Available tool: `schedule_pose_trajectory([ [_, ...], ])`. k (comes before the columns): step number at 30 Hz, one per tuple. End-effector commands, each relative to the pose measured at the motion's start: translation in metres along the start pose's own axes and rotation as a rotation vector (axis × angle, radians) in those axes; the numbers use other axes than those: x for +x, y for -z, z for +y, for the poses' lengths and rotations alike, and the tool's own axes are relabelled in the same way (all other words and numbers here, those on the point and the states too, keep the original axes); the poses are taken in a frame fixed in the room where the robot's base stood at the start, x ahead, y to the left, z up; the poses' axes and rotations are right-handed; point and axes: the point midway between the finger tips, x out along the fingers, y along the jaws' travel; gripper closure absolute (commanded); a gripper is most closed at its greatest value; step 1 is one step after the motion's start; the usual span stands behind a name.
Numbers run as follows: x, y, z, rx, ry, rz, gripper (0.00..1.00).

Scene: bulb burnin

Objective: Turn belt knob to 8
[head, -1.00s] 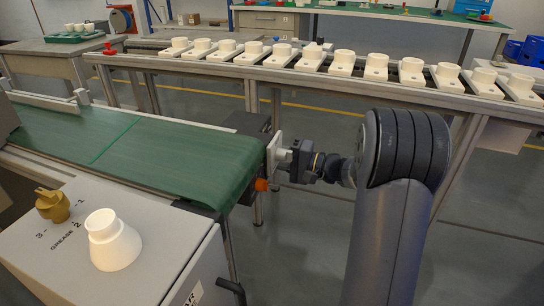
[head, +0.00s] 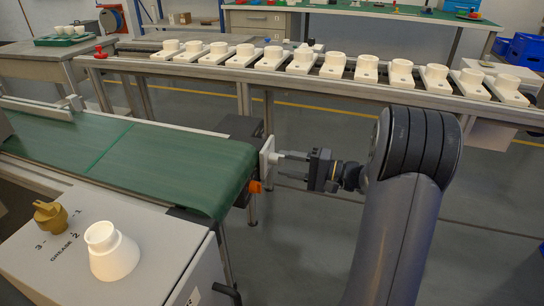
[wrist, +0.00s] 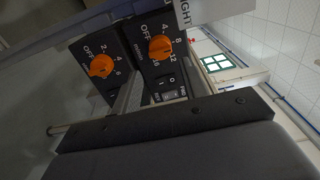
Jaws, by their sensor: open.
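In the wrist view two dark control panels carry orange knobs. The left knob (wrist: 101,66) has a dial marked OFF, 2, 4 and more. The right knob (wrist: 160,47) has a dial marked OFF, 4, 8, 12, 16. Which one is labelled for the belt is not readable, and neither pointer's setting is clear. An orange part (head: 254,187) shows under the end of the green belt (head: 185,165) in the head view. My gripper (head: 281,166) is open and empty, its fingers pointing left toward the belt end, beside a white plate (head: 266,158).
A grey cabinet (head: 180,270) at front left carries a brass selector (head: 49,216) and a white conical part (head: 112,252). A roller conveyor (head: 210,72) with several white holders runs behind.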

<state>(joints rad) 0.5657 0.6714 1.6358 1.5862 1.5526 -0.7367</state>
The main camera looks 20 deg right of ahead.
Motion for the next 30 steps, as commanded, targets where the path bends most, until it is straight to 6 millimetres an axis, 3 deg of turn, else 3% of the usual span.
schedule_pose_trajectory([
  [6,-0.034,0.001,-0.001,0.002,-0.001,0.002,0.58],
  [12,-0.043,0.0,0.0,0.001,0.0,0.001,0.58],
  [23,-0.039,0.0,0.001,0.0,0.0,-0.001,0.58],
  [30,-0.006,-0.001,0.003,-0.001,-0.001,-0.006,0.58],
])
